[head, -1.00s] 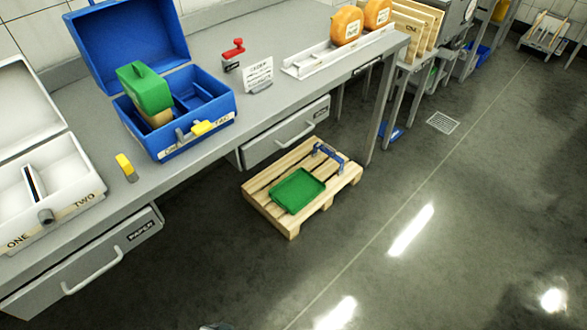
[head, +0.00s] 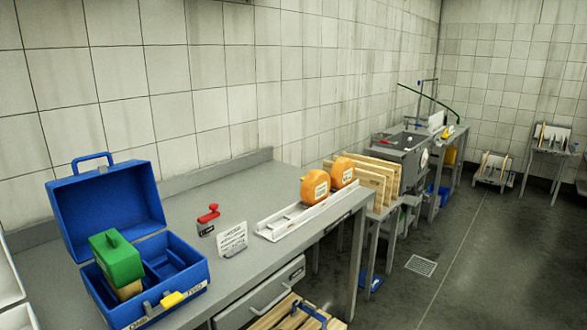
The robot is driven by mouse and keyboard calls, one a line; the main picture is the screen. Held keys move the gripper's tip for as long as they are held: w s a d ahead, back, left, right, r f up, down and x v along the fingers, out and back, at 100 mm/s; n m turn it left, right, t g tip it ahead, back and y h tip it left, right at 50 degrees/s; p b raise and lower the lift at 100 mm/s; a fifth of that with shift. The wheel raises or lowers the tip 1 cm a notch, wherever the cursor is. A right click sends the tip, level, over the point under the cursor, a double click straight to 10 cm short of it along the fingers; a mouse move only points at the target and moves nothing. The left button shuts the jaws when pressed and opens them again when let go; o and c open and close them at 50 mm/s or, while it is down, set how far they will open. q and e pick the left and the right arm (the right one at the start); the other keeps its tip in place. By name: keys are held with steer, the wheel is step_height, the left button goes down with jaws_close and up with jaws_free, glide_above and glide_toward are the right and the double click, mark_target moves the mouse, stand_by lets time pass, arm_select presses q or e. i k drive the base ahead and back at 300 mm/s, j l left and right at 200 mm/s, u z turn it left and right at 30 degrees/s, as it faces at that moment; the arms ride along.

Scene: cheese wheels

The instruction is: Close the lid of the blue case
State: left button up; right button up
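The blue case (head: 196,272) stands on the grey table at the lower left of the head view. Its lid (head: 108,207) is up and tilted back, with a blue handle on top. A green block with a handle (head: 117,259) stands in the left compartment, on a pale yellow piece (head: 126,290). The right compartment looks empty. A yellow latch tab (head: 171,299) is on the case's front, between labels partly readable as ONE and TWO. Neither of my grippers shows in the head view.
A red-handled stamp (head: 208,217), a printed card (head: 232,238) and a white rail with two orange cheese wheels (head: 315,187) are right of the case. A white case (head: 12,318) is cut off at left. Wooden boards (head: 378,180) stand beyond.

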mark_target(124, 196)
steer(key=i+j, duration=0.1)
steer(key=j, duration=0.3)
steer(key=i+j, duration=0.15)
steer(key=j, duration=0.3)
steer(key=i+j+u, duration=0.1)
steer(key=j, duration=0.3)
steer(key=i+j, duration=0.15)
steer(key=j, duration=0.25)
